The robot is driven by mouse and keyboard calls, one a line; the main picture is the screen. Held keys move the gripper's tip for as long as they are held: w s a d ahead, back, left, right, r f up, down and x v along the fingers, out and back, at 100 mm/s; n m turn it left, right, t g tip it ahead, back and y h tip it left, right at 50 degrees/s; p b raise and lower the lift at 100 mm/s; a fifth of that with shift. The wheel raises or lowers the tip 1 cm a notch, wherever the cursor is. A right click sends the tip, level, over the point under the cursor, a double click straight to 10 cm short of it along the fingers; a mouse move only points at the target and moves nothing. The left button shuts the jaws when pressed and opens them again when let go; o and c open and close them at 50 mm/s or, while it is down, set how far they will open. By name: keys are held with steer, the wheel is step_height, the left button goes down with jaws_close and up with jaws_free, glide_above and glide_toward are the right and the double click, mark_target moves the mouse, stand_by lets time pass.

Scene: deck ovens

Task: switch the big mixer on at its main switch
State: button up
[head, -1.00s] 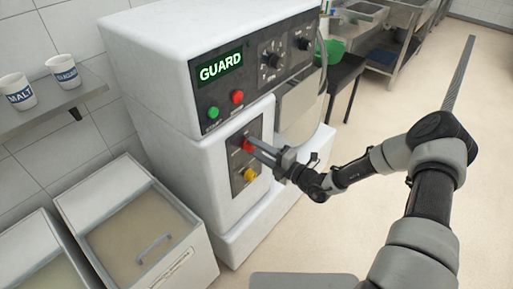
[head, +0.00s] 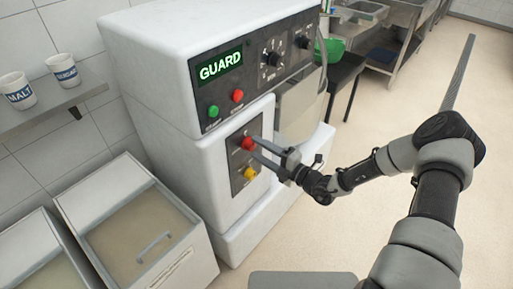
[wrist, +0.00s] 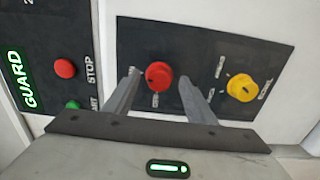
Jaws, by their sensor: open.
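The big mixer (head: 150,55) is a white cabinet with a dark upper panel. Its lit display (head: 220,67) reads GUARD. A lower dark plate carries a red knob (head: 248,143) above a yellow knob (head: 250,173). The wrist view shows the red knob (wrist: 159,75) and the yellow knob (wrist: 241,87) side by side, with small labels too blurred to read. My gripper (head: 256,147) is open in front of the plate. In the wrist view its fingers (wrist: 159,82) stand apart on either side of the red knob, holding nothing. Contact with the knob cannot be told.
The upper panel has a green button (head: 213,111), a red button (head: 237,95) and black dials (head: 272,59). Wheeled-style bins (head: 140,235) stand at lower left, under a shelf with two cups (head: 62,69). The floor at right is clear.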

steer(key=v, duration=1.5)
steer(key=shift+s+d, duration=0.25)
